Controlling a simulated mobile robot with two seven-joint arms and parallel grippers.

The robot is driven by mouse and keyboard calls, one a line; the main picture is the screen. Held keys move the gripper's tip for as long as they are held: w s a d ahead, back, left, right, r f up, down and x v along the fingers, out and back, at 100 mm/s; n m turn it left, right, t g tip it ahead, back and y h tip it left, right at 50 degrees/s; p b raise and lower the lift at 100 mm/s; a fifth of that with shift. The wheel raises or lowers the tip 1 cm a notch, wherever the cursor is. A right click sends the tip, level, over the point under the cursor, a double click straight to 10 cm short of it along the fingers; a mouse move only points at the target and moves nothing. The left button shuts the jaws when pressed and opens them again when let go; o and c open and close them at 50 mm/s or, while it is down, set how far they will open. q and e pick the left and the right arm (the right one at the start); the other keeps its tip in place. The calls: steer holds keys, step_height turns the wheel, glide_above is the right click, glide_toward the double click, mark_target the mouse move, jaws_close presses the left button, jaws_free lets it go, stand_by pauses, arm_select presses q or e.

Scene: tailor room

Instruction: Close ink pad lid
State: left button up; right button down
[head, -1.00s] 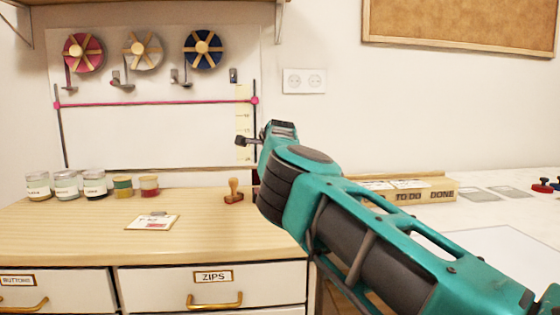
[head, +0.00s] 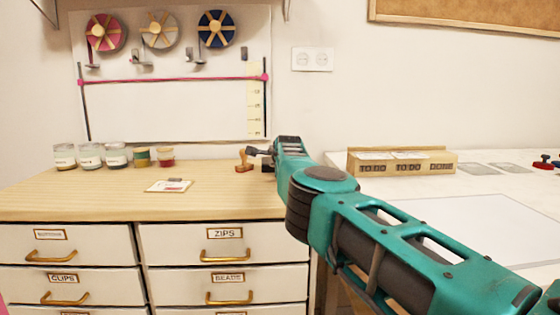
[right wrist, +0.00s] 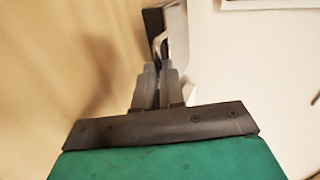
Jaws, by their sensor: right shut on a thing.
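My right gripper (head: 258,151) reaches over the far right of the wooden cabinet top, next to a wooden-handled stamp (head: 243,161). A small dark block (head: 268,165), apparently the ink pad, sits beside the stamp, partly hidden by my arm. In the right wrist view my two grey fingers (right wrist: 159,68) are close together. They are shut on a thin pale edge (right wrist: 162,42) that looks like the ink pad lid, with a black part (right wrist: 153,22) just beyond it. How far the lid stands open cannot be told. My left gripper is not in view.
A wooden organizer box (head: 400,162) stands on the white table to the right. The front of the cabinet top is clear.

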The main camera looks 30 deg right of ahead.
steer(key=shift+s+f+t+b, duration=0.1)
steer(key=shift+f+t+b, duration=0.25)
steer(key=shift+f, duration=0.55)
steer(key=c, duration=1.2)
jaws_free()
steer(key=shift+d, duration=0.1)
steer(key=shift+c, duration=0.2)
